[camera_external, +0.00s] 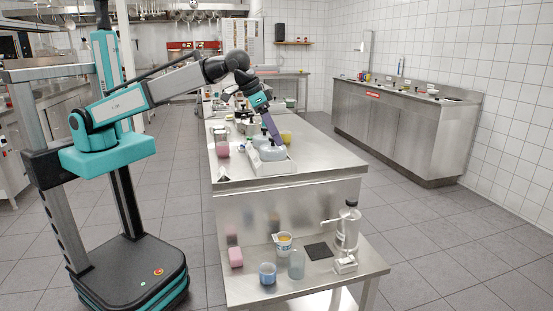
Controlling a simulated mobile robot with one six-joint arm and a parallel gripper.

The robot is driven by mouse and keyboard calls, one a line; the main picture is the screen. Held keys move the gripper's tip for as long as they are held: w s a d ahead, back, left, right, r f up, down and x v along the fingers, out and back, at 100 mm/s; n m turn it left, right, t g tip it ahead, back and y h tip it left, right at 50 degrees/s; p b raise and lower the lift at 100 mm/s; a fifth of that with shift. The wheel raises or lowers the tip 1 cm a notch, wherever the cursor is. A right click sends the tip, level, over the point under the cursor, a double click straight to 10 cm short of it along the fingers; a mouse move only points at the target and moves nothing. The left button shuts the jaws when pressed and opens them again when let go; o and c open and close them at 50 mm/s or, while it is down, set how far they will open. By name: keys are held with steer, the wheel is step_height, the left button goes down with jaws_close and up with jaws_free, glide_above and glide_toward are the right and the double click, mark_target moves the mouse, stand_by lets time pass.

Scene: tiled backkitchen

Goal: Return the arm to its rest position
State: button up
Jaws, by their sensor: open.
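My arm reaches out from its column to the right, over the steel table (310,170). Its end bends down, so my gripper (276,143) is low over a pale device (271,160) with rounded domes near the table's front. The gripper's fingers are small here and partly merge with the device behind them. I cannot tell whether they touch it. I see nothing held between them.
Floor (420,235) is clear to the right.

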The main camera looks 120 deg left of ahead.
steer(key=d+f+m, duration=0.1)
steer(key=d+f, duration=0.6)
steer(key=s+d+f+m+g+h, duration=0.15)
steer(key=s+d+f, duration=0.35)
steer(key=f, duration=0.6)
steer(key=s+d+f+m, duration=0.3)
steer(key=s+d+f, duration=0.15)
steer(key=f, duration=0.65)
steer(key=s+d+f+m+g+h, duration=0.15)
steer(key=s+d+f, duration=0.3)
steer(key=f, duration=0.65)
steer(key=s+f+g, duration=0.2)
steer(key=s+f, duration=0.3)
steer(key=s, duration=0.7)
steer(key=s+a+f+g+p, duration=0.1)
steer(key=s+f, duration=0.5)
steer(key=s, duration=0.7)
steer(key=s+a+f+m+g+p, duration=0.1)
steer(key=s+f+g, duration=0.2)
steer(key=s, duration=1)
step_height(320, 180, down, 3)
steer(key=shift+a+g, duration=0.2)
steer(key=shift+g, duration=0.1)
